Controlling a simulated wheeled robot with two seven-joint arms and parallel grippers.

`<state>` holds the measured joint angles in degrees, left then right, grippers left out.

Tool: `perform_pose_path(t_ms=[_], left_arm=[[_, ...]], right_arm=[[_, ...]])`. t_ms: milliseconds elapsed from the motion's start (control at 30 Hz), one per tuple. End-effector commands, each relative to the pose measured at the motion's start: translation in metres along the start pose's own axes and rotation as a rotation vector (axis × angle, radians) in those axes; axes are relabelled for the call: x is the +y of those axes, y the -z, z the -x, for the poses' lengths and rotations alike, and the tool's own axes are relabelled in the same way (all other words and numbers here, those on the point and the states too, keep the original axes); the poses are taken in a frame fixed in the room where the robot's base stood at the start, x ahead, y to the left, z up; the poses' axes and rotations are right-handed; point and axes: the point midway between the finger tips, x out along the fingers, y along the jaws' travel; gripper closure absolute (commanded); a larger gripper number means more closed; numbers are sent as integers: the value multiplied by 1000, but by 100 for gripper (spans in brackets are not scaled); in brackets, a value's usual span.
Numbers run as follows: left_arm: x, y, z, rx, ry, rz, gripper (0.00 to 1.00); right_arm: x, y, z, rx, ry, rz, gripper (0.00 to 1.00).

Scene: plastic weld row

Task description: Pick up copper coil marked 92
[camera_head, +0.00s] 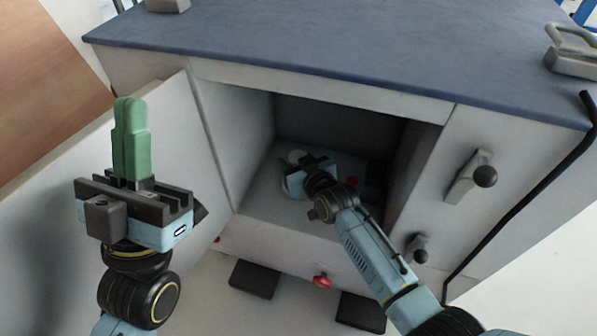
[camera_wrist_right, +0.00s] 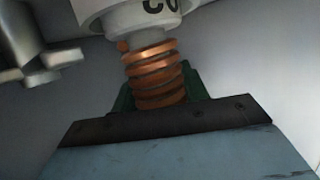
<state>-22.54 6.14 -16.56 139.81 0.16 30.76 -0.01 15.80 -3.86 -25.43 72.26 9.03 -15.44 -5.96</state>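In the right wrist view a copper coil (camera_wrist_right: 155,75) hangs below a white round part (camera_wrist_right: 135,12) with dark lettering, cut off by the top edge; no 92 is readable. My right gripper (camera_wrist_right: 158,95) has green fingers at both sides of the coil's lower end; the coil hides their inner faces, so I cannot tell whether they press on it. In the head view my right gripper (camera_head: 305,165) is inside the open cabinet, near a small pale round thing (camera_head: 293,186). My left gripper (camera_head: 131,140) is outside, left of the opening, green fingers up and together, empty.
The cabinet (camera_head: 320,225) has a blue-grey top (camera_head: 330,55) and an open door (camera_head: 165,130) at the left. Its side walls flank my right arm. A grey metal part (camera_wrist_right: 35,60) is left of the coil.

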Motion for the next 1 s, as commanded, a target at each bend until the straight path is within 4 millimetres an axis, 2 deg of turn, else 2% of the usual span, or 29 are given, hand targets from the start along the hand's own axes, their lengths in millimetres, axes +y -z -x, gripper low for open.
perform_pose_path(t_ms=[33, 200, 267, 667, 1000], left_arm=[[0, 0, 0, 0, 0, 0, 100], [0, 0, 0, -1, 0, -1, 100], [0, 0, 0, -1, 0, -1, 100], [0, -2, -3, -20, 1, -1, 100], [-1, -28, -10, -267, 6, 0, 100]], right_arm=[[0, 0, 0, 0, 0, 0, 64], [0, 0, 0, 0, 0, 0, 86], [0, 2, 0, 4, 0, 0, 92], [0, 6, 1, 4, 0, 0, 92], [0, 36, 10, 6, 0, -1, 92]])
